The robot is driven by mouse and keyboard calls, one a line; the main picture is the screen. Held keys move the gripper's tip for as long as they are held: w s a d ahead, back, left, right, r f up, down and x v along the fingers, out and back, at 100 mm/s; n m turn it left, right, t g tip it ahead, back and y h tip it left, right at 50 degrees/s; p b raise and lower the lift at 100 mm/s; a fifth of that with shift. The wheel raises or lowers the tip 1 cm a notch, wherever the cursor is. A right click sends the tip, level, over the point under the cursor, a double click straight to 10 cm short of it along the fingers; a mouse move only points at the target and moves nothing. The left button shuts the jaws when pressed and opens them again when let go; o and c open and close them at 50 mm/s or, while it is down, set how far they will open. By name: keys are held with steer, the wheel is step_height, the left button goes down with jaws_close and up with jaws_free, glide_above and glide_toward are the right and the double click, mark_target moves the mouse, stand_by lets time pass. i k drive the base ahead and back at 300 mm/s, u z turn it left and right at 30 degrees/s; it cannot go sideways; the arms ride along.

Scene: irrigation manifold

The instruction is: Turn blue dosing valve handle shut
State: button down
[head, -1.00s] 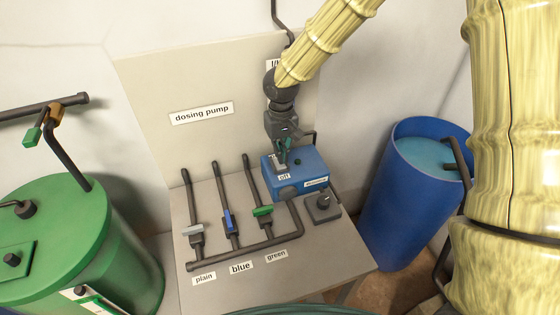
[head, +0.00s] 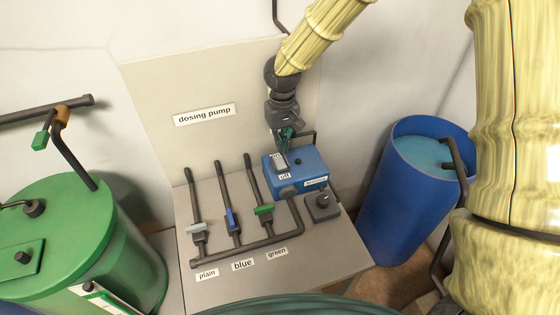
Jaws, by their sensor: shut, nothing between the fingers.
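The blue valve handle (head: 231,220) sits on the middle pipe, above the "blue" label (head: 243,264). It lies along its pipe. The grey handle (head: 196,228) on the "plain" pipe and the green handle (head: 264,210) on the "green" pipe lie across theirs. My gripper (head: 284,145) is shut and empty. It is just above the blue pump box (head: 310,175), near its switch (head: 280,163), up and to the right of the blue handle. Whether the fingertips touch the switch is hard to tell.
A dark manifold pipe (head: 245,253) joins the three valves on the grey bench (head: 325,260). A dark knob box (head: 322,206) stands right of it. A green tank (head: 70,240) is at left, a blue barrel (head: 400,210) at right. The backboard (head: 170,85) rises behind.

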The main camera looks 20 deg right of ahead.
mark_target(232, 224)
steer(key=k, duration=1)
